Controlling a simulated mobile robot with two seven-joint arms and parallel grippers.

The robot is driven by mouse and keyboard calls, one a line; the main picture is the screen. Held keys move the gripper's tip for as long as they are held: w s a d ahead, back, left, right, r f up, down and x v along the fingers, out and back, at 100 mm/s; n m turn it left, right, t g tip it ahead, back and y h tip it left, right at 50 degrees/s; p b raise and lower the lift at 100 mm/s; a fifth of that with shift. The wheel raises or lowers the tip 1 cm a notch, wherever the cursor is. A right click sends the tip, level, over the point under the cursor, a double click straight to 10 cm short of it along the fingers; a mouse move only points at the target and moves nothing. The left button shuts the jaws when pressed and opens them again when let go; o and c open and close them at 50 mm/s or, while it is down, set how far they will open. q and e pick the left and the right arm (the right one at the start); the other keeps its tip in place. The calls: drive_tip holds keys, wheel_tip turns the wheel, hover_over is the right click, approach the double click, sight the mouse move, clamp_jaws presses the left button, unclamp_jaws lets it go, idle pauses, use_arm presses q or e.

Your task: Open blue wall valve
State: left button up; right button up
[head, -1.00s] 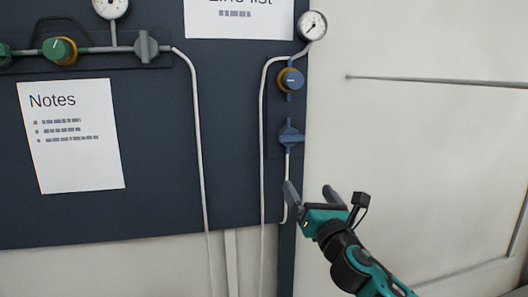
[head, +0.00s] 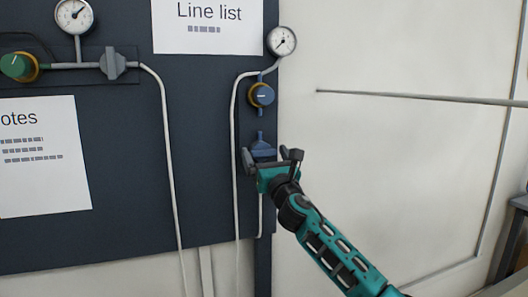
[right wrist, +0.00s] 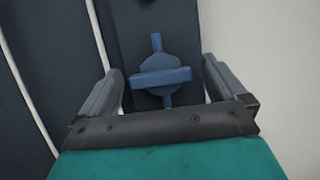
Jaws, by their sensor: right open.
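The blue wall valve (head: 262,147) is on the dark panel's right strip, below a round blue knob with a brass-coloured collar (head: 262,95). In the right wrist view the valve (right wrist: 161,76) shows a wide handle bar lying nearly crosswise over its upright blue pipe stubs. My right gripper (head: 265,157) is open just in front of the valve. Its two fingers stand to the left and right of the handle in the wrist view, with gaps on both sides. The gripper hides the valve's lower part in the head view. My left gripper is out of view.
A pressure gauge (head: 282,41) sits above the blue knob. White pipes (head: 236,150) run down the panel beside the valve. A grey valve (head: 112,63) and a green knob (head: 17,66) are at upper left. The pale wall to the right has a thin horizontal rod (head: 420,97).

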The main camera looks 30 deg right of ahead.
drive_tip(key=shift+x, duration=0.8)
drive_tip(key=c, duration=1)
drive_tip(key=shift+o, duration=0.2)
